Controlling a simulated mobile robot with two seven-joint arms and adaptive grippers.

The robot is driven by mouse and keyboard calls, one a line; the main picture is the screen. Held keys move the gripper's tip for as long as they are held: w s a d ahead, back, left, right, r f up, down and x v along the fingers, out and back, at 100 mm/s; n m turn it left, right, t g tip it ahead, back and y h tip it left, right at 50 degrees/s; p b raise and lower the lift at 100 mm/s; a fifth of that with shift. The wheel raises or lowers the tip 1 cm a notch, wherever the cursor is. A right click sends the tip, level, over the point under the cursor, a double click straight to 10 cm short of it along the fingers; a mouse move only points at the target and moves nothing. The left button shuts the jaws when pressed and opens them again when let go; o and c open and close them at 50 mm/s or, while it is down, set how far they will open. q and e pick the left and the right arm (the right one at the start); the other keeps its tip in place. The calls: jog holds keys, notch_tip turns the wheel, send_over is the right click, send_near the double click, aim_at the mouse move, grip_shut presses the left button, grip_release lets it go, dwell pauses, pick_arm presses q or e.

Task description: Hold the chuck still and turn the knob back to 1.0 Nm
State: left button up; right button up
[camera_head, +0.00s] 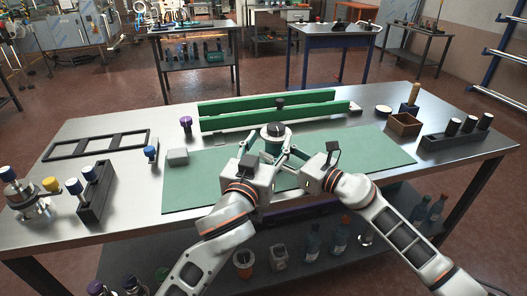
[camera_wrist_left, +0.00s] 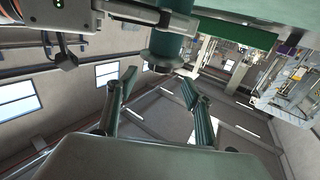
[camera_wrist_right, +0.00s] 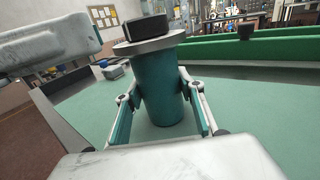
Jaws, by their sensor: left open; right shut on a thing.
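The chuck is an upright teal cylinder (camera_wrist_right: 158,88) with a wide grey collar (camera_wrist_right: 150,43), standing on the green mat in the right wrist view. A black knob (camera_wrist_right: 147,26) sits on top; the head view shows it too (camera_head: 277,129). My right gripper (camera_wrist_right: 165,103) is shut on the teal body, one finger on each side, below the collar. My left gripper (camera_wrist_left: 158,84) is open. In the left wrist view the knob (camera_wrist_left: 158,67) appears just beyond and between its fingertips, apparently untouched. The knob's scale marks are not readable.
Green rails (camera_head: 270,110) run behind the chuck. A grey block (camera_head: 177,158), a blue-topped peg (camera_head: 150,153) and a black rack (camera_head: 96,187) stand left. A wooden box (camera_head: 403,125) and a black peg rack (camera_head: 457,136) stand right. The green mat's right part is clear.

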pick_arm(q)
jog(key=shift+v, duration=2.1)
jog(key=m+g+h, duration=0.6)
jog(key=m+h, duration=0.1)
jog(key=h, duration=0.2)
send_near(269, 130)
jog(key=x, duration=1.2)
jog(key=shift+w+d+r, duration=0.1)
jog(key=shift+w+d, duration=0.05)
jog(key=c, duration=1.1)
